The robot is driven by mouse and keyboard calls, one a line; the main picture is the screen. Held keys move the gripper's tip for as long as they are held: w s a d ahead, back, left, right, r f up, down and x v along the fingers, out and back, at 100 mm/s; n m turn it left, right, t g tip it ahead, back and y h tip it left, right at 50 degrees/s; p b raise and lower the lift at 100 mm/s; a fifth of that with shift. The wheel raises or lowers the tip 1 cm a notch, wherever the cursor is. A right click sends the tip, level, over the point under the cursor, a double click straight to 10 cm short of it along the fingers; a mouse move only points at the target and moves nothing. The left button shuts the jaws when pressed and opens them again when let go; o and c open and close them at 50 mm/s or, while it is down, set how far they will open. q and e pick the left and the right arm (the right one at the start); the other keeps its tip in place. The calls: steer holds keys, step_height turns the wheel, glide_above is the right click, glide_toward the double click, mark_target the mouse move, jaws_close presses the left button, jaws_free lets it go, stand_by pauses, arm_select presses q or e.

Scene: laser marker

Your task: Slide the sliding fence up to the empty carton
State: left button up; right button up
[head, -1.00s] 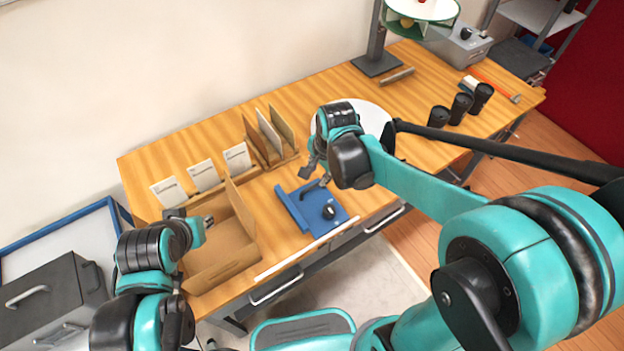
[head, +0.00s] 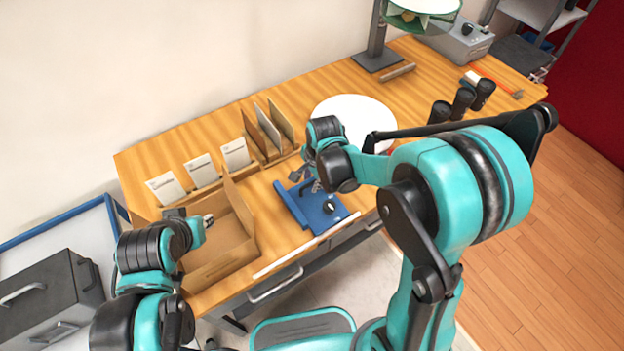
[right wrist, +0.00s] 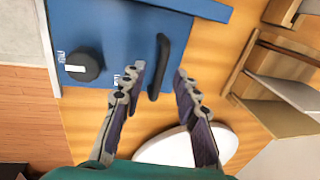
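A blue fixture (head: 325,216) lies on the table right of the open, empty cardboard carton (head: 222,262). It has a raised blue strip (head: 290,206) on its carton side, which I take for the sliding fence, and a black knob (head: 329,207). In the right wrist view, a black bar handle (right wrist: 160,68) stands between the strip (right wrist: 195,9) and the knob (right wrist: 83,66). My right gripper (head: 305,180) is open; in the right wrist view its fingertips (right wrist: 160,70) are on both sides of the handle, with gaps. My left gripper (head: 207,220) is over the carton; its fingers are unclear.
White cards (head: 201,169) stand in a rack behind the carton. Brown panels (head: 268,127) stand in a wooden holder near my right gripper. A white disc (head: 352,118) lies behind my right arm. Black cups (head: 462,102) stand at the far right.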

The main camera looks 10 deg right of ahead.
mark_target(287, 198)
jaws_close()
steer(key=s+a, duration=0.1)
steer(key=a, duration=0.1)
steer(key=s+a, duration=0.1)
steer(key=a, duration=0.2)
steer(key=s+a, duration=0.1)
steer(key=a, duration=0.1)
steer(key=shift+a, duration=0.2)
jaws_free()
step_height(287, 198, up, 12)
steer(key=s, duration=0.2)
steer(key=shift+d, duration=0.45)
